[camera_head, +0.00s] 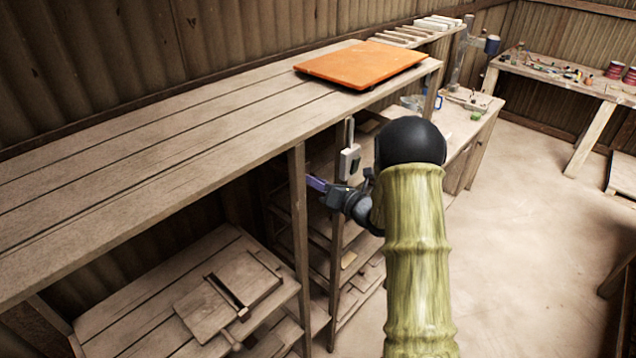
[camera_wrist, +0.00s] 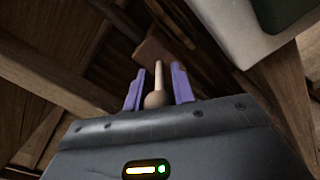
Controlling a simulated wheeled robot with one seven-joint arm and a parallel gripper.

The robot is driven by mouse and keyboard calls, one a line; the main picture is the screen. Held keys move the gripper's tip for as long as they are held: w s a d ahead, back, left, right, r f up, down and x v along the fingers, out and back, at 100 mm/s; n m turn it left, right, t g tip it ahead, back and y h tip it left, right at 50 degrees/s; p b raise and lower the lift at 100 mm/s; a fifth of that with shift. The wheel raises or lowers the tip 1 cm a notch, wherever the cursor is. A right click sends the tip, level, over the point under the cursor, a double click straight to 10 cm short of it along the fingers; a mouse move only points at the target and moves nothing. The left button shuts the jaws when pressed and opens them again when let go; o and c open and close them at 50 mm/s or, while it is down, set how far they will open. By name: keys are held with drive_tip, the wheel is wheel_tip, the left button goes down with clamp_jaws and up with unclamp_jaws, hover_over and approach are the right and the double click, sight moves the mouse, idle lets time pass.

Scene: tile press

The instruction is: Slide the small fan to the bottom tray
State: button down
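I cannot make out a small fan in either view, nor a clear bottom tray. My gripper (camera_head: 317,184) reaches left toward the shelving under the long upper board. In the wrist view its two purple fingers (camera_wrist: 159,88) stand apart. A pale, slim wooden piece with a round knob-like end (camera_wrist: 155,99) shows between them. Slim gaps seem to lie beside it, and I cannot tell whether it is touched. A wooden press-like frame (camera_head: 238,293) with a dark slot lies on the lower shelf (camera_head: 120,305) at the left.
A grey-white box (camera_head: 348,162) hangs by the shelf post, close to my gripper. An orange panel (camera_head: 360,64) lies on the long upper board (camera_head: 150,135). Posts (camera_head: 299,230) and stacked shelves stand close by. A cluttered bench (camera_head: 570,80) is at the back right. Floor (camera_head: 530,220) is clear right.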

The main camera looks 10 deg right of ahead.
drive_tip(key=shift+f, duration=0.1)
wheel_tip(320, 180, down, 52)
drive_tip(key=b, duration=6.4)
drive_tip(key=shift+f+b, duration=0.15)
drive_tip(key=shift+b, duration=0.2)
drive_tip(key=shift+d+f, duration=0.1)
drive_tip(key=c, duration=1.2)
unclamp_jaws()
drive_tip(key=shift+f, duration=0.1)
drive_tip(key=shift+c, duration=0.2)
drive_tip(key=shift+o, duration=0.3)
drive_tip(key=shift+r, duration=0.2)
drive_tip(key=shift+s, duration=0.1)
drive_tip(key=p+v, duration=0.3)
drive_tip(key=v, duration=1.4)
drive_tip(key=shift+r, duration=0.1)
